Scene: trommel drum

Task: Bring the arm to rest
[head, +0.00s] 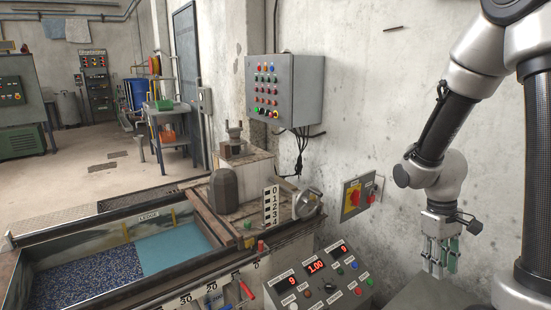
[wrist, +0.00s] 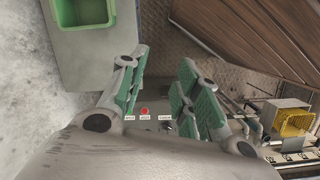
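My gripper (head: 440,268) hangs pointing down at the right of the head view, beside the concrete wall. It is to the right of the console with red number displays. In the wrist view my gripper (wrist: 164,62) has its green-padded fingers spread apart with a clear gap and nothing held between them. My arm comes down from the upper right of the head view, bent at the elbow. Nothing is seen touching the fingers.
The control console (head: 318,276) stands left of my gripper. A red and yellow switch panel (head: 356,196) is on the wall. A trough (head: 185,247) with blue material lies at left. In the wrist view a green bin (wrist: 84,27) sits on a grey surface.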

